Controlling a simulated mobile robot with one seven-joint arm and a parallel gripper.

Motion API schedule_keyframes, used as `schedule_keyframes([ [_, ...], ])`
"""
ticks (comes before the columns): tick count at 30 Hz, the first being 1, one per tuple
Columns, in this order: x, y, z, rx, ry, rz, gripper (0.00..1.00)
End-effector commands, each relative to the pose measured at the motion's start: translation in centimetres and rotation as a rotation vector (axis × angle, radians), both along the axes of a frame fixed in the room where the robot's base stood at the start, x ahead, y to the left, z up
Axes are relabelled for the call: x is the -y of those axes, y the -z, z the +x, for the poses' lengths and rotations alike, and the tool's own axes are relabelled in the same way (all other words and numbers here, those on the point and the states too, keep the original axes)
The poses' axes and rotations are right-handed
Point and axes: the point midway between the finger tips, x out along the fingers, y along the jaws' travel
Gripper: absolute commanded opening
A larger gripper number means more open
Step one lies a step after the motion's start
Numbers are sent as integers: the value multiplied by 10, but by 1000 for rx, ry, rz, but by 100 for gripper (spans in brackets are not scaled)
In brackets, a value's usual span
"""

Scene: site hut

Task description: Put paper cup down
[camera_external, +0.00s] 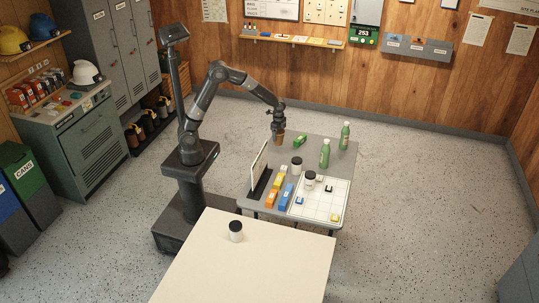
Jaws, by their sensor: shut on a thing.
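The paper cup (280,138) is brown and small in the external view, at the far left part of the grey table. My gripper (279,128) is above the cup and shut on it, with the arm reaching in from the left. The cup looks upright. I cannot tell whether its base touches the grey table (318,149) or is just above it.
A green block (299,140) lies just right of the cup. Green bottles (325,153), dark-lidded jars (297,166), a white board (259,167), yellow and blue blocks (286,196) and a white grid sheet (332,199) crowd the table. A cream table (250,270) stands in front.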

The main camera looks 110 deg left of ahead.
Motion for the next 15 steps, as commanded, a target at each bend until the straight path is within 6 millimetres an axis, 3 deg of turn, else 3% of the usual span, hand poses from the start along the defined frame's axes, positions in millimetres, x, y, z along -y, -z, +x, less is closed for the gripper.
schedule_keyframes([
  [4, -1, -18, 1, 4, 0, 2, 49],
  [9, -1, -54, 1, 5, 0, 4, 49],
  [15, 27, -50, 31, 2, 62, -2, 49],
])
